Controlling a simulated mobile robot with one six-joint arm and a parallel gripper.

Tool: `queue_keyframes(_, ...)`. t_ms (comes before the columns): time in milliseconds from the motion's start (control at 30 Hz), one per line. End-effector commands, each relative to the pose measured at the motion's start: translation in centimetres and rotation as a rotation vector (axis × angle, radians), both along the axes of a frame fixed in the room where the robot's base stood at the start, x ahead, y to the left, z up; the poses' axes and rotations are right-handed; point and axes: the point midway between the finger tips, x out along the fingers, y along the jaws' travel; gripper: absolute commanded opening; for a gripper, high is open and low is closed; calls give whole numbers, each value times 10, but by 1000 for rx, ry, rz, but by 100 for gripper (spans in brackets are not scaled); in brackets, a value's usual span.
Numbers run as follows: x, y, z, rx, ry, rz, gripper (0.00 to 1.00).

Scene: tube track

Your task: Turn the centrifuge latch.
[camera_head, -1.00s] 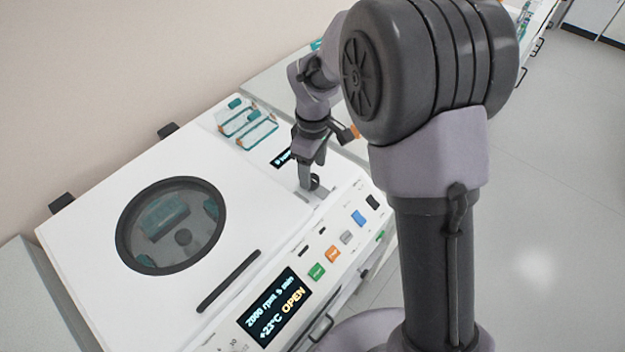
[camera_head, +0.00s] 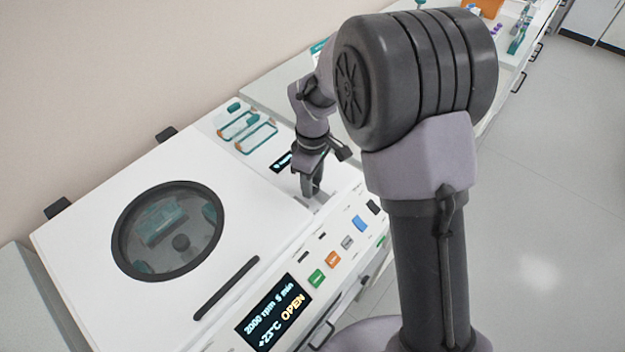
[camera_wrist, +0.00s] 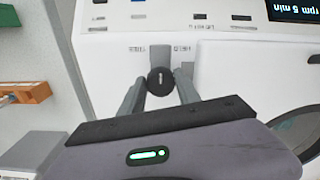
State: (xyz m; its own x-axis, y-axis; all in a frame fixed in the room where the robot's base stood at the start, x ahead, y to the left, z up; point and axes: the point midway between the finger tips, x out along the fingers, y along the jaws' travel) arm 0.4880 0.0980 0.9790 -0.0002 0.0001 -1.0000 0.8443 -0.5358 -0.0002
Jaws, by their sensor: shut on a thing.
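The centrifuge (camera_head: 90,255) is a white machine with its lid down and a round dark-rimmed window in it. Its display (camera_head: 273,312) reads OPEN. The latch is a round black knob (camera_wrist: 160,81) on a grey plate near the front right of the lid, between two small labels. My gripper (camera_wrist: 160,92) is shut on this knob, with one finger on each side. In the head view my gripper (camera_head: 312,190) points down at the same spot and hides the knob.
Coloured buttons (camera_head: 332,259) line the sloped front panel. A black lid handle (camera_head: 227,287) lies left of the latch. Tube racks (camera_head: 248,130) stand behind. An orange item (camera_wrist: 25,92) is at the left in the wrist view.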

Motion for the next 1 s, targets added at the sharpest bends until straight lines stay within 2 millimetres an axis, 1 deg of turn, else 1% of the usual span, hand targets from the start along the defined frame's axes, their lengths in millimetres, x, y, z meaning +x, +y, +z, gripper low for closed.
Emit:
queue_keyframes(167, 0, 0, 1, 0, 0, -51, 0)
queue_keyframes(367, 0, 0, 1, 0, 0, -185, 0)
queue_keyframes(1000, -1, 2, 0, 0, -1, -791, 0)
